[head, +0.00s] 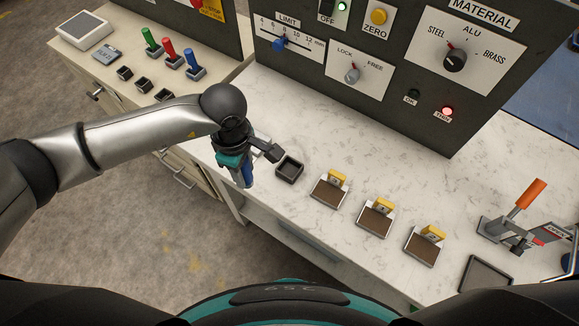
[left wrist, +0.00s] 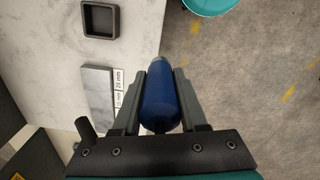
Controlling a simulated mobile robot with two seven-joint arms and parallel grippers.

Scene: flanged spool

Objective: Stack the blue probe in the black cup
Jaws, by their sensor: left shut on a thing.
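My left gripper (head: 250,166) is shut on the blue probe (head: 247,175), which hangs below the fingers near the front left corner of the white worktop. In the left wrist view the probe (left wrist: 160,102) is a dark blue rounded body with a grey tip, held between both fingers. The black cup (head: 289,168) is a square, open, empty tray on the worktop, just right of the gripper. It also shows at the top left of the left wrist view (left wrist: 100,20), apart from the probe. My right gripper is not in view.
A grey block with mm labels (left wrist: 98,88) lies on the worktop near the gripper. Several brown-topped plates with yellow tabs (head: 329,192) lie right of the cup. A toggle clamp (head: 523,205) stands farther right. Green, red and blue handles (head: 169,52) stand on the left bench.

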